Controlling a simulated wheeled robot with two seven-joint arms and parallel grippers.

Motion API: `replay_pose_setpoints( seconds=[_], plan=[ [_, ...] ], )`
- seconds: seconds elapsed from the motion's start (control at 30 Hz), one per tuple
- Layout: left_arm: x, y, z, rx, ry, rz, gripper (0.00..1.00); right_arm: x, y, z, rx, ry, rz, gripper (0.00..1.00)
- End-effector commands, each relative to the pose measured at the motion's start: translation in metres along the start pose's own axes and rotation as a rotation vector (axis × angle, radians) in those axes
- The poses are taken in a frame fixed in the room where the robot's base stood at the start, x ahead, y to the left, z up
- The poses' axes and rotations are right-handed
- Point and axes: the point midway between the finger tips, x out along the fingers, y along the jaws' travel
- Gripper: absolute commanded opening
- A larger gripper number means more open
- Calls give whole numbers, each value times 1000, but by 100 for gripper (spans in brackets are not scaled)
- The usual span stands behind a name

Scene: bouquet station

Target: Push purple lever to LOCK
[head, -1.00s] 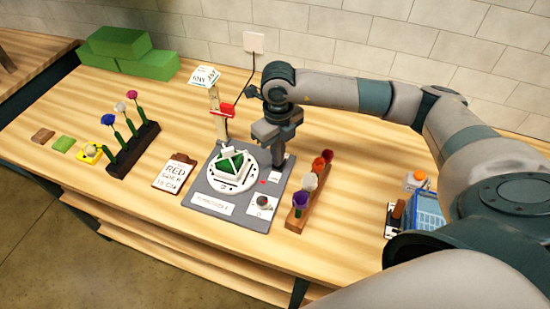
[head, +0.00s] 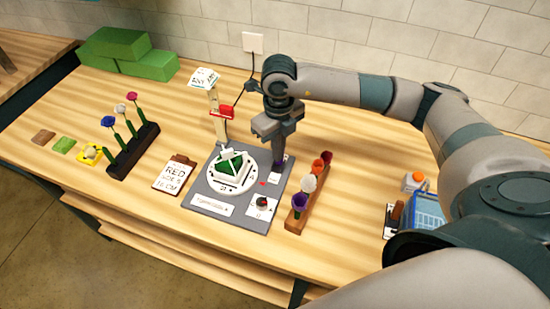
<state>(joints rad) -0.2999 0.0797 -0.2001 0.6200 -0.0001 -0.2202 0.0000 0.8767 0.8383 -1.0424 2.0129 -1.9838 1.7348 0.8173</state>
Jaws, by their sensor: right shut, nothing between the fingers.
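A grey station board (head: 211,191) lies on the table with a round white turntable (head: 228,187) that bears a green and white piece (head: 237,162). My right gripper (head: 278,154) points down over the right far part of the board, with its fingers shut and empty. A small purple part (head: 278,166), likely the purple lever, shows at the fingertips. The fingers partly hide it, and I cannot tell whether they touch it or which position it is in. The LOCK marking is not readable. My left gripper is not in view.
A dial (head: 262,203) sits at the board's near right corner. A wooden flower rack (head: 296,222) stands close on the right. A post with a red piece (head: 222,113) stands behind the board. A clipboard (head: 174,175) lies to the left.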

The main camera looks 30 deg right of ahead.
Motion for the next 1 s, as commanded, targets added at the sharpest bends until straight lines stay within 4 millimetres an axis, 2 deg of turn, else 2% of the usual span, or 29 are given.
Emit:
replay_pose_setpoints(
  seconds=[0.03,0.6,1.0],
  plan=[
    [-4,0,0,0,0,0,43,-9,-6,4,10,-11,-11,0],
    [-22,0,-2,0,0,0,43,-43,0,0,-2,-4,-2,0],
    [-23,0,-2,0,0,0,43,-48,1,0,-3,-2,0,0]
  ],
)
